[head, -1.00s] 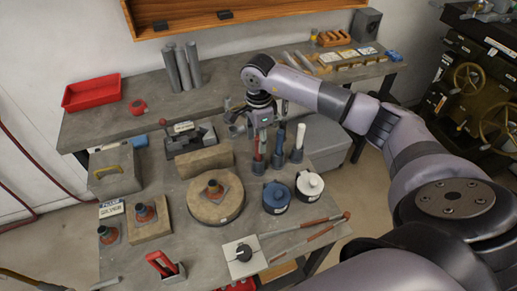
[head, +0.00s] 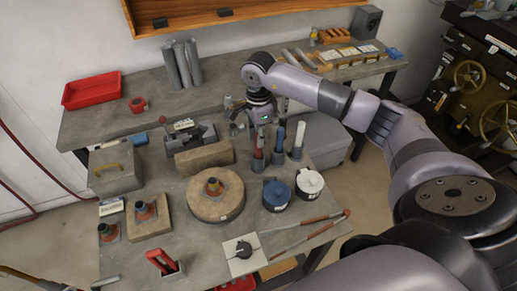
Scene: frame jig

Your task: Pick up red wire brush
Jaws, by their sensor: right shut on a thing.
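The red wire brush (head: 260,141) stands upright in a dark holder (head: 258,162), at the left end of a row with a blue-handled and a white-handled one. My right gripper (head: 262,124) is above it, pointing down, shut on the upper part of its red handle. The fingertips and the top of the handle are partly hidden by the gripper body. The lower end of the brush is hidden in the holder. My left gripper is not in view.
The blue-handled brush (head: 279,139) and white-handled brush (head: 298,136) stand close to the right. A blue pot (head: 276,196) and white-lidded pot (head: 309,184) stand in front. A tan block (head: 204,159) and a round stone disc (head: 215,204) lie to the left.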

